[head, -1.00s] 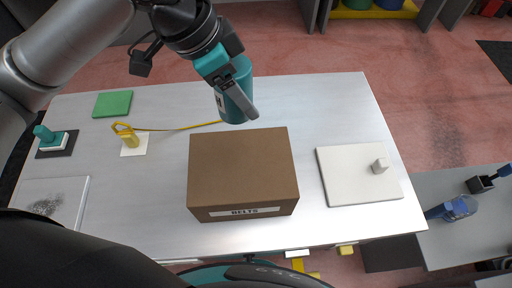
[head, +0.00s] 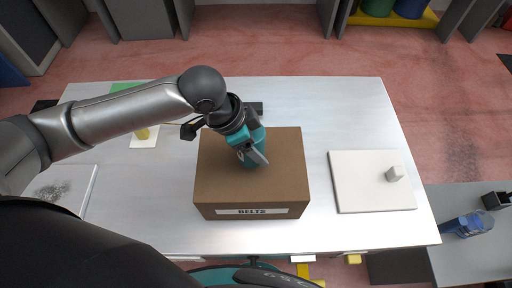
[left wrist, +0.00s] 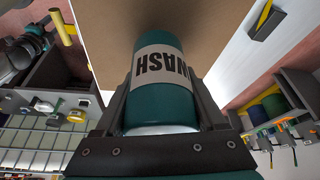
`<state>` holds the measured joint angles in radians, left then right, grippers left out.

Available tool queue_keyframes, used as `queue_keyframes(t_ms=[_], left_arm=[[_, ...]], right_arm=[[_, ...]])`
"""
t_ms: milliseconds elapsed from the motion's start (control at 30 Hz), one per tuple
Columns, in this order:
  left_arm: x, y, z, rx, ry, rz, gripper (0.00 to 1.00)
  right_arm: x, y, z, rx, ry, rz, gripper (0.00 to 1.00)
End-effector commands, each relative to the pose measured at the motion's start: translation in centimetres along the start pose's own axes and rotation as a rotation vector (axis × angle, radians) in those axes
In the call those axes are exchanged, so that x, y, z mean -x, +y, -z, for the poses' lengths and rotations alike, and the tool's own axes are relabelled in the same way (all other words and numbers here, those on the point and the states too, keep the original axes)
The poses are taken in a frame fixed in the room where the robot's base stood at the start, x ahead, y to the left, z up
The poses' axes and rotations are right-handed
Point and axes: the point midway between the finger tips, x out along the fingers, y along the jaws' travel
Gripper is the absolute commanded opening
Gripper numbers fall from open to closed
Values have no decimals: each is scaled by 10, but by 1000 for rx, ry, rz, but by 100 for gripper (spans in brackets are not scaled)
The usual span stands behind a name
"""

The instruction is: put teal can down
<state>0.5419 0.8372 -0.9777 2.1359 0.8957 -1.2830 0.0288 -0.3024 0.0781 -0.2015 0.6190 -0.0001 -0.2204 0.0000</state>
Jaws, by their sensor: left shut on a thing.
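My left gripper (head: 256,160) is shut on the teal can (left wrist: 160,88), whose white label with dark letters shows between the fingers in the left wrist view. In the head view the can is mostly hidden by the gripper. The gripper and can are over the top of the brown cardboard box (head: 215,170) labelled BELTS. I cannot tell whether the can touches the box top. The box sits on the pale table (head: 345,115) near its front edge. My right gripper is not in view.
A white board (head: 360,185) with a small pale block (head: 395,174) lies right of the box. A yellow piece (head: 142,133) on a white square and a green sheet (head: 128,88) are at the left. A dark block (head: 258,107) lies behind the box. The table's back right is clear.

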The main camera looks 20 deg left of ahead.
Motion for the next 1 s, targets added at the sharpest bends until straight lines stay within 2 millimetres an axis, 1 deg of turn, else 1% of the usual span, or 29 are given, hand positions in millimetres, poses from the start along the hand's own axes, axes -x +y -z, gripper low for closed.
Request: queue_keyframes(t_ms=[33,100,467,500,733,1000], left_arm=[[-8,0,-3,0,1,-1,0],[-14,0,-6,0,0,-1,0],[-17,0,-7,-1,2,1,0],[-18,0,-7,0,0,1,74],[-17,0,-7,-1,0,1,100],[-16,0,-6,-1,1,1,100]], right_arm=[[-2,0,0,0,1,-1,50],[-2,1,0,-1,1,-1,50],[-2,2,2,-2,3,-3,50],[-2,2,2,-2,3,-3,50],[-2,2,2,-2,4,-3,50],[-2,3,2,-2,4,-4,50]])
